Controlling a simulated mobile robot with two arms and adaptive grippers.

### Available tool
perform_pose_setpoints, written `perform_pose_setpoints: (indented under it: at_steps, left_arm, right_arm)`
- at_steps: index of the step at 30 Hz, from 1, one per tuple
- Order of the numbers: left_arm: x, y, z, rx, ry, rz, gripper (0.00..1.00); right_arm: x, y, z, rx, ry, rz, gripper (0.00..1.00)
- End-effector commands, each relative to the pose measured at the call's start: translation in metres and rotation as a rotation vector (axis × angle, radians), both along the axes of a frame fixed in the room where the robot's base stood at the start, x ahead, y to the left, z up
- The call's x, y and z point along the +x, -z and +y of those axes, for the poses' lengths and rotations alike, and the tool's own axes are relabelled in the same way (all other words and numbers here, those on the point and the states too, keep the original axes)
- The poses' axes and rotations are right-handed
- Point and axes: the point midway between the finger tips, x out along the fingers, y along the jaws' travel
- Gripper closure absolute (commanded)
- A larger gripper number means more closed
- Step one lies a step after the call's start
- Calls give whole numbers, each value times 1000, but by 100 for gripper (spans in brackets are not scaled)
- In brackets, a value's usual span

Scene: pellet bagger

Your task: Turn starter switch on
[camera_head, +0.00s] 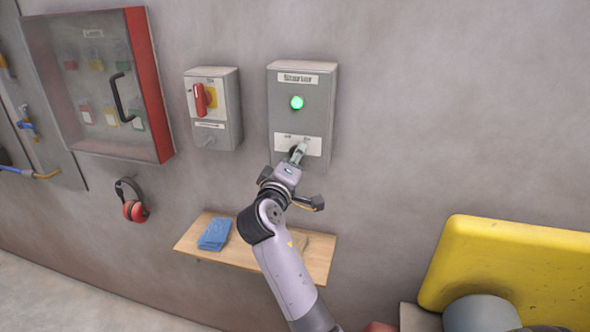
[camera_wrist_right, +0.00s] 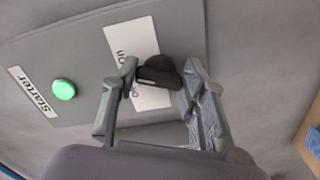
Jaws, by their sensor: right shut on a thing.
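The grey starter box (camera_head: 329,88) is on the wall, marked "Starter", with a lit green lamp (camera_head: 297,103) above a white off/on label (camera_head: 315,146). The lamp also glows in the right wrist view (camera_wrist_right: 64,90). The black starter switch knob (camera_wrist_right: 158,70) sits over the label, between my right fingertips. My right gripper (camera_wrist_right: 160,78) is shut on this knob. In the head view my right gripper (camera_head: 298,153) reaches up to the box and mostly hides the knob. I cannot tell for certain which marking the knob points to. My left gripper is not in view.
A smaller grey box with a red rotary handle (camera_head: 201,98) is to the left, beside a red-edged cabinet (camera_head: 150,90). Red ear muffs (camera_head: 135,210) hang below. A wooden shelf (camera_head: 196,243) with a blue packet (camera_head: 214,234) is under my arm. A yellow object (camera_head: 510,260) stands right.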

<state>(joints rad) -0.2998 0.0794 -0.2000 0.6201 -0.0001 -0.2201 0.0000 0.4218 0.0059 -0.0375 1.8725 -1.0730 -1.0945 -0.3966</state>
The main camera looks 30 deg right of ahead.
Motion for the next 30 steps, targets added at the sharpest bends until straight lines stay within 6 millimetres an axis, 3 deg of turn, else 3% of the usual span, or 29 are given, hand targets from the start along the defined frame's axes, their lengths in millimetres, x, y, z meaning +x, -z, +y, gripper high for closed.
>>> perform_pose_setpoints:
  at_steps: [6,23,24,30]
  left_arm:
    - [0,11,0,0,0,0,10]
    - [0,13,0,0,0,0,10]
    - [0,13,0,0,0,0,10]
    - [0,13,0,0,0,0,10]
  right_arm:
    - [0,4,1,52,-1,-51,88]
    - [0,3,0,69,0,-71,88]
    - [0,3,0,69,0,-71,58]
    - [0,2,0,66,0,-71,44]
